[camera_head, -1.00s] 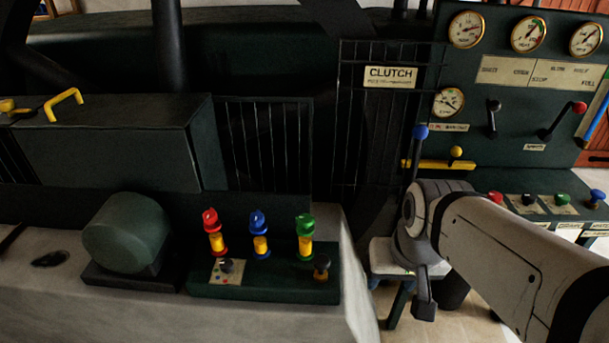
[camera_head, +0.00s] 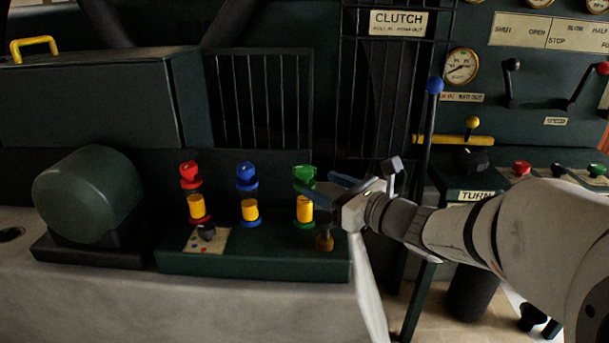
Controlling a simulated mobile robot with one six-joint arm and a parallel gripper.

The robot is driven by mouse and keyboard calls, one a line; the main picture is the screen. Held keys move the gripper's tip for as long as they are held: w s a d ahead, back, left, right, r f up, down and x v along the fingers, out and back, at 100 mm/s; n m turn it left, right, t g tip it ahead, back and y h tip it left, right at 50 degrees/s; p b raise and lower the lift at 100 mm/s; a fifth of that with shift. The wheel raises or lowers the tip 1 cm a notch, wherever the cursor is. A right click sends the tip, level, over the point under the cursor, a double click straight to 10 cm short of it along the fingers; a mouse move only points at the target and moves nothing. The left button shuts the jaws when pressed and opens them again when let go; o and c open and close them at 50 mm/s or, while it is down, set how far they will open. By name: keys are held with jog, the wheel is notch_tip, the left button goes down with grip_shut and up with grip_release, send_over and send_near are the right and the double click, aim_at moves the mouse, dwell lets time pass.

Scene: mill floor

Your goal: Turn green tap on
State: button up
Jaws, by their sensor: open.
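The green tap (camera_head: 304,177) is a green cap over a yellow cylinder, the rightmost of three on a dark green base. The blue tap (camera_head: 247,180) and the red tap (camera_head: 190,179) stand to its left. My gripper (camera_head: 322,190) is open and comes in from the right, with its fingers pointing left at the green tap. The fingertips overlap the green tap's right side in the picture; I cannot tell whether they touch it.
A dark rounded motor housing (camera_head: 88,194) is at the left. A lever with a blue ball (camera_head: 434,86) stands behind my arm. A barred grille (camera_head: 262,98) is behind the taps.

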aim_at(311, 174)
jog(key=shift+w+d+f+m+t, duration=0.3)
jog(key=shift+w+m+t, duration=0.1)
jog(key=shift+m, duration=0.2)
jog(key=shift+w+r, duration=0.1)
jog(key=shift+w, duration=0.15)
jog(key=b+x, duration=0.1)
jog(key=x, duration=0.6)
jog(key=shift+w+a+r+b, duration=0.1)
jog(key=shift+w+b, duration=0.1)
jog(key=shift+b, duration=0.1)
